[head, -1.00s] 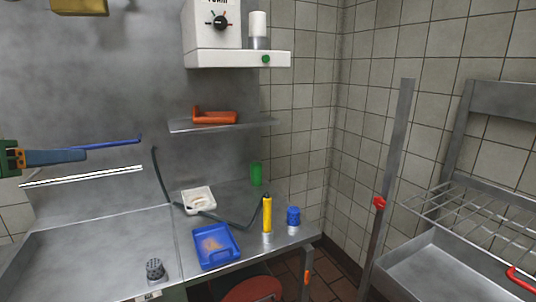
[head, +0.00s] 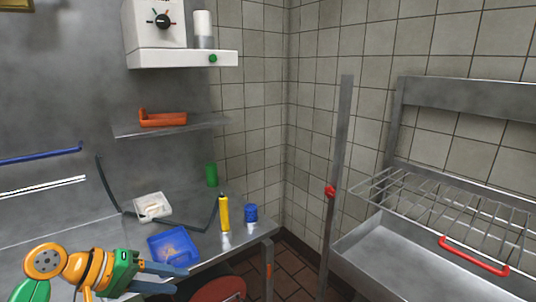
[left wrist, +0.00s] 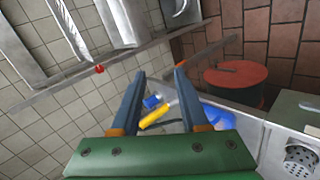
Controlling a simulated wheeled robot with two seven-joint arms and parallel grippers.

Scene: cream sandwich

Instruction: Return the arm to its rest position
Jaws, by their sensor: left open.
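My left gripper (head: 181,278), green and orange with blue-grey fingers, is at the lower left of the head view, in front of the blue tray. Its fingers are apart and nothing is between them. In the left wrist view the two fingers (left wrist: 160,72) stand apart, with the yellow bottle (left wrist: 153,118) and blue jar (left wrist: 151,101) seen beyond the gap. My right gripper is not in view.
A wire rack (head: 430,205) is at right. A red drum (left wrist: 237,82) stands on the floor.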

